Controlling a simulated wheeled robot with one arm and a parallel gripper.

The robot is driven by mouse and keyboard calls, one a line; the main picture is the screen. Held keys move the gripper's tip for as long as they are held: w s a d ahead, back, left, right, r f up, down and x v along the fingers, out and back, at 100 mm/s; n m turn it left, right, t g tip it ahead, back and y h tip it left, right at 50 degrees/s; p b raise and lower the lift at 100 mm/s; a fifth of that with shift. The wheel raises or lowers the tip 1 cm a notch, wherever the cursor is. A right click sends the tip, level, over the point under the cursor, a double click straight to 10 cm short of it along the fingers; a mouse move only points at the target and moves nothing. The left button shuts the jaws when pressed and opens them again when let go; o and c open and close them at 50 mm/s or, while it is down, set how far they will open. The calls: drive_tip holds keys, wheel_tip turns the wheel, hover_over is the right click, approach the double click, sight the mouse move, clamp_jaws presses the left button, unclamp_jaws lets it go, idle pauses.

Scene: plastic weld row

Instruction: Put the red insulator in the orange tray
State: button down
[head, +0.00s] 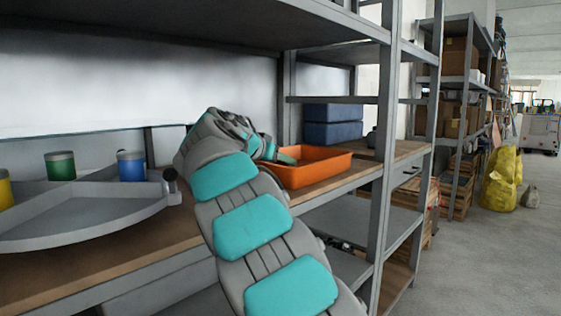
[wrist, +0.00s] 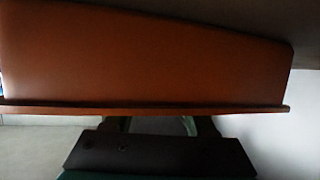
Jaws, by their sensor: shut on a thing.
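The orange tray (head: 312,167) stands on the wooden shelf, right of my arm in the head view. In the wrist view its outer wall (wrist: 140,55) fills the upper half, with its rim across the middle. My gripper (wrist: 160,125) is at this rim, its fingers passing behind the wall. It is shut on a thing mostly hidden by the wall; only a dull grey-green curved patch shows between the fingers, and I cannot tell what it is. In the head view my arm hides most of the gripper, at the tray's left end. No red insulator is visible in either view.
A grey angled tray (head: 85,215) lies on the shelf at left, with a green can (head: 60,166), a blue can (head: 131,167) and a yellow can (head: 5,190). Blue bins (head: 333,122) stand behind the orange tray. A shelf post (head: 386,160) rises at right.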

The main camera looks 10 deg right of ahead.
drive_tip(key=shift+f+b, duration=0.55)
drive_tip(key=shift+f, duration=0.1)
drive_tip(key=shift+c, duration=1.1)
unclamp_jaws()
drive_tip(key=shift+f, duration=0.1)
drive_tip(key=shift+a+r+p, duration=0.1)
drive_tip(key=shift+r+p, duration=0.55)
drive_tip(key=shift+p, duration=0.1)
drive_tip(key=v, duration=1.2)
drive_tip(key=shift+r, duration=0.1)
